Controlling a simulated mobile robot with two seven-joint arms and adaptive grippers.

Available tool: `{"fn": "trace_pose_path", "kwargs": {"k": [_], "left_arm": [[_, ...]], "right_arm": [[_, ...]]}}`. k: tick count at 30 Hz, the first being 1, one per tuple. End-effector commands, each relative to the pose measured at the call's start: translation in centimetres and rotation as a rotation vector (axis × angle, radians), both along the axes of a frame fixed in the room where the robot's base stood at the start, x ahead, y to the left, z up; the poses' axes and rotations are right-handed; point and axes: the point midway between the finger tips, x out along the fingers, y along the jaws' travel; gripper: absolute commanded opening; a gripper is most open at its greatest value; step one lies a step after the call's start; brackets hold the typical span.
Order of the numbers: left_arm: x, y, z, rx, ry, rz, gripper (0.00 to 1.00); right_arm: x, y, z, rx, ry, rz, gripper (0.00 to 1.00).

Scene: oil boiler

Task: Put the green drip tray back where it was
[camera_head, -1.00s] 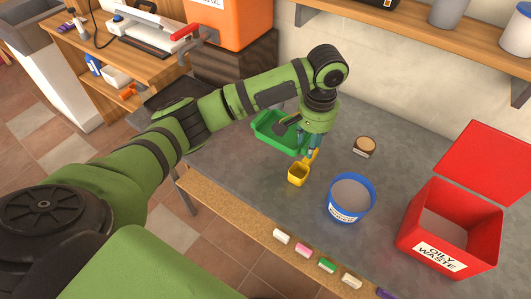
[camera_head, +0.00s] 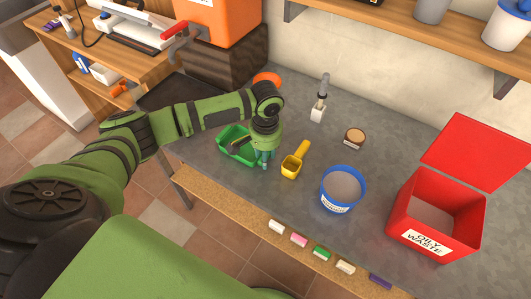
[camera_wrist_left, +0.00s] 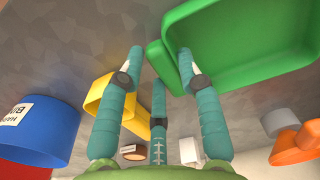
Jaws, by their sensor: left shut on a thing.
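The green drip tray (camera_head: 224,152) is at the left part of the grey bench in the head view, right of the dark flat patch. Its green wall and floor fill the upper right of the left wrist view (camera_wrist_left: 245,45). My left gripper (camera_head: 265,164) is shut on the tray's near right wall, fingers pointing down; its fingers also show in the wrist view (camera_wrist_left: 160,75). A dark shape shows over the tray; I cannot tell what it is. Whether the tray touches the bench is unclear. My right gripper is not in view.
A yellow scoop (camera_head: 291,167) lies close right of the gripper. Beyond are a blue tub (camera_head: 341,202), red oily-waste bin (camera_head: 430,215), white-headed brush (camera_head: 317,114) and orange funnel (camera_head: 267,79). A dark wooden block (camera_head: 225,62) holds the orange oil container (camera_head: 230,22).

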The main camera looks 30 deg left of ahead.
Motion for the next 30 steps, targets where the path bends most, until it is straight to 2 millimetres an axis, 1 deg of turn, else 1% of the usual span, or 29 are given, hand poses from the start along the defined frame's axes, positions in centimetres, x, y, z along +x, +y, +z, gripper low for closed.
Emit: {"fn": "trace_pose_path", "kwargs": {"k": [6,7,8,9,18,21,23,26,30], "left_arm": [[0.0,0.0,-0.2,0.000,0.000,0.000,0.00],[0.0,0.0,-0.3,-0.001,0.000,0.000,0.40],[0.0,0.0,-0.3,-0.001,0.000,0.000,0.52],[0.0,0.0,-0.3,-0.001,0.000,-0.001,0.59],[0.0,0.0,-0.2,0.000,-0.001,0.000,0.59],[0.1,0.0,0.3,-0.001,-0.002,0.000,0.59],[0.1,-0.1,0.9,-0.002,-0.003,-0.001,0.59],[0.1,-0.1,2.6,-0.001,-0.005,-0.002,0.59],[0.1,-0.1,5.7,-0.001,-0.006,-0.001,0.59]], "right_arm": [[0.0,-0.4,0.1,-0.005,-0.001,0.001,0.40],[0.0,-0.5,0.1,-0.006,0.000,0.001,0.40],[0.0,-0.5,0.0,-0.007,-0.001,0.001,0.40],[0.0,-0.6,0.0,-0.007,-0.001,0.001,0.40],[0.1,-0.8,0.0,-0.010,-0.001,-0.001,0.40],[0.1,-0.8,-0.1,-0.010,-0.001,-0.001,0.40],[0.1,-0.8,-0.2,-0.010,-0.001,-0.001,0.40],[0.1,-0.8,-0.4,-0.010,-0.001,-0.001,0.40],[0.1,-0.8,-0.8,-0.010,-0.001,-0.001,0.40]]}}
